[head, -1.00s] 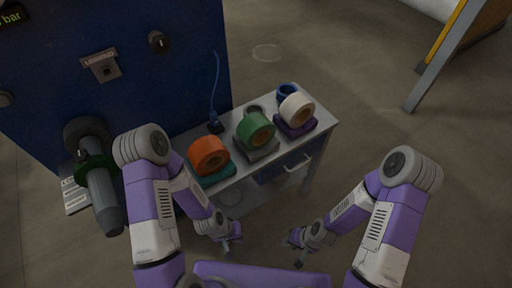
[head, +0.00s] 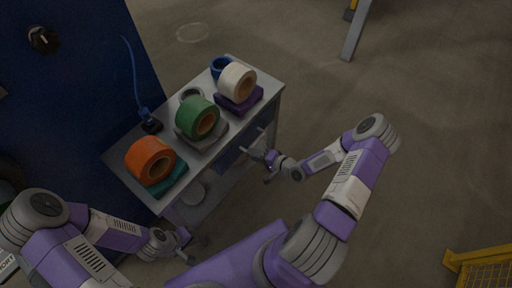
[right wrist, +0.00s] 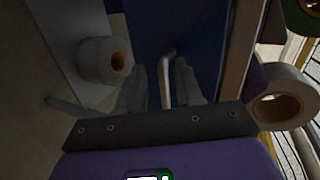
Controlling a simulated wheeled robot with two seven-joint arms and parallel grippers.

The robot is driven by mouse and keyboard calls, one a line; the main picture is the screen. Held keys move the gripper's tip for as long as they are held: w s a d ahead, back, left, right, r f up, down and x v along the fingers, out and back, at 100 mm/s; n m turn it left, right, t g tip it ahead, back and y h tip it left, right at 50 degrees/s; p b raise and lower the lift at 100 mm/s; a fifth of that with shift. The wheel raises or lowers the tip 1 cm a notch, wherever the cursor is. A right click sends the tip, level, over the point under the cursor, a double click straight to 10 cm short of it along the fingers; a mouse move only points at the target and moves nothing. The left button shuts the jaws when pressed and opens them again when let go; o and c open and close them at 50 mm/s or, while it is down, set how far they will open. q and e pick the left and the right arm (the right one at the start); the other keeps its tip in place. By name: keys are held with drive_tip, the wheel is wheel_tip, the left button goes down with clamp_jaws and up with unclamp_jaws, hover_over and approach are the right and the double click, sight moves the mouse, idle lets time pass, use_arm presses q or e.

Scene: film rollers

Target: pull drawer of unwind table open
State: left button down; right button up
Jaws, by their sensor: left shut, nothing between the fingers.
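The unwind table (head: 270,95) is a pale grey table beside a dark blue machine. Its blue drawer (head: 229,157) is on the side facing my right arm, partly hidden by my right gripper. My right gripper (head: 262,156) is at the drawer front. In the right wrist view its two fingers stand apart, with the pale drawer handle (right wrist: 167,78) between them; I cannot tell whether they touch it. The drawer looks closed. My left gripper (head: 186,246) is shut and empty, low near the table's near end.
An orange roll (head: 150,160), a green roll (head: 198,117) and a white roll (head: 237,82) sit on coloured bases on the tabletop. A blue ring (head: 220,66) lies behind. A yellow mesh (head: 488,272) is at bottom right.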

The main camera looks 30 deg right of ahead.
sight(257, 143)
drive_tip(key=d+m+t+b, duration=0.1)
drive_tip(key=d+t, duration=0.1)
drive_tip(key=d, duration=0.4)
drive_tip(key=b+x, duration=0.1)
drive_tip(key=x, duration=0.5)
drive_tip(key=shift+w+a, duration=0.1)
drive_tip(key=shift+w, duration=0.1)
clamp_jaws()
